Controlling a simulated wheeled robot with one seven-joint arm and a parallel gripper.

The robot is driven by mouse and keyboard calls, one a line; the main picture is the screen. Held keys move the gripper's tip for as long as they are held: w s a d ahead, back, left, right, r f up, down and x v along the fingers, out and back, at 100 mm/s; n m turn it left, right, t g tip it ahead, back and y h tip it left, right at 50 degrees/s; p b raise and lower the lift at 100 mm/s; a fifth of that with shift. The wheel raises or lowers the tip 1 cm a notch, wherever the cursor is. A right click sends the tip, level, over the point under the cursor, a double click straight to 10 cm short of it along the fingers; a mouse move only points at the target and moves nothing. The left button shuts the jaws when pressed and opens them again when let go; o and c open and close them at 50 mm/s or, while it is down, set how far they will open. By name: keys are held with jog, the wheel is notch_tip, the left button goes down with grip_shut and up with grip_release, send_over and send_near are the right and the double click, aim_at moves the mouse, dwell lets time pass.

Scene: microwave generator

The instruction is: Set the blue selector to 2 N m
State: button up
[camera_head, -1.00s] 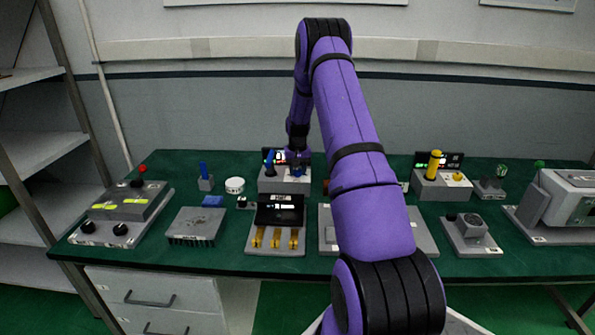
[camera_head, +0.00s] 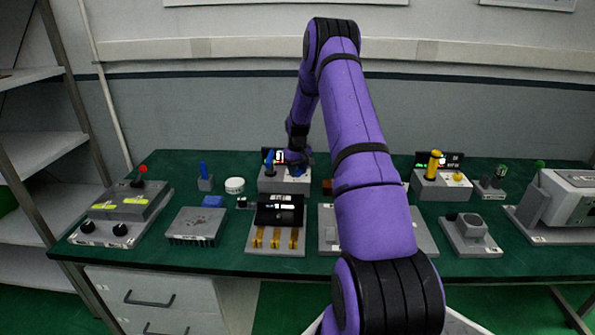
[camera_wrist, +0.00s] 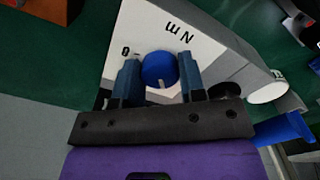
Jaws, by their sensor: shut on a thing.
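The blue selector (camera_wrist: 159,68) is a round knob with a white mark on its lower edge in the wrist view. It sits on a pale panel (camera_wrist: 206,58) printed "N m", with a small digit and tick to the knob's left. My gripper (camera_wrist: 160,76) has one finger on each side of the knob and is shut on it. In the head view my gripper (camera_head: 297,169) is at the grey box (camera_head: 272,184) at the back of the bench, and hides most of the knob there.
A blue lever (camera_head: 268,160) stands on the same box, just left of my gripper; a blue piece (camera_wrist: 285,128) shows at the right in the wrist view. A display unit with yellow levers (camera_head: 275,240) stands in front. Other devices line the green bench.

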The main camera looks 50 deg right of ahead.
aim_at(298, 170)
jog(key=o, duration=0.9)
jog(key=shift+r, duration=0.15)
notch_tip(298, 170, up, 11)
jog(key=shift+f, duration=0.2)
dwell(0.4)
